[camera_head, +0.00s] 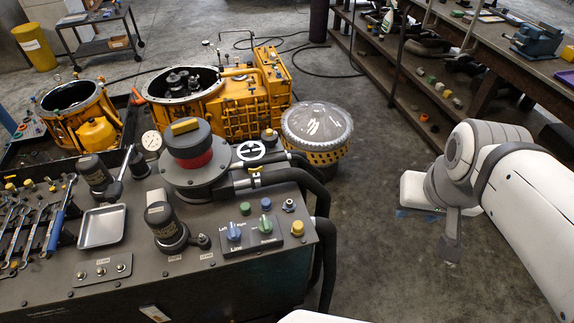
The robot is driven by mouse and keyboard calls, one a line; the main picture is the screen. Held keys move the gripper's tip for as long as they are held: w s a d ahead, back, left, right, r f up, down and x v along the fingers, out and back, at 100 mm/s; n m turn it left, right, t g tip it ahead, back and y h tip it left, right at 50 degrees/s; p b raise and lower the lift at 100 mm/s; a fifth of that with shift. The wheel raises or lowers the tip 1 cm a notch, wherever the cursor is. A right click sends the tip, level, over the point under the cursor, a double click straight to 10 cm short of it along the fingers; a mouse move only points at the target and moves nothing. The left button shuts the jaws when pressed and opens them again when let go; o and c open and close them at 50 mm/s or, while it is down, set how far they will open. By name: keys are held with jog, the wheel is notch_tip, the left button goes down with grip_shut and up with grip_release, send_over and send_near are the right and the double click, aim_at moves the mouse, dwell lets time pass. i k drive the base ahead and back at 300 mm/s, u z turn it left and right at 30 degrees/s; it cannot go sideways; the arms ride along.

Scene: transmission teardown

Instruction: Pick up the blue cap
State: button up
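A small blue cap (266,203) sits on the dark top of the machine bench, near its right end, behind the control box with the knobs. It looks upright and nothing covers it. My arm (530,200) comes in from the right edge. The grey end of my arm, where my gripper (449,243) seems to be, hangs over the floor, well to the right of the cap and apart from it. I cannot make out two separate fingers or anything held.
A green cap (245,208) stands left of the blue cap. The control box carries a blue knob (234,231) and a green knob (265,226). Black hoses (322,210) run along the bench's right edge. A shelved workbench (480,55) stands behind my arm. The floor between is clear.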

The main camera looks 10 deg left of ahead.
aim_at(265, 206)
jog(key=z, duration=0.15)
jog(key=k, duration=0.95)
jog(key=u, duration=0.6)
jog(key=i, duration=1)
jog(key=u, duration=0.05)
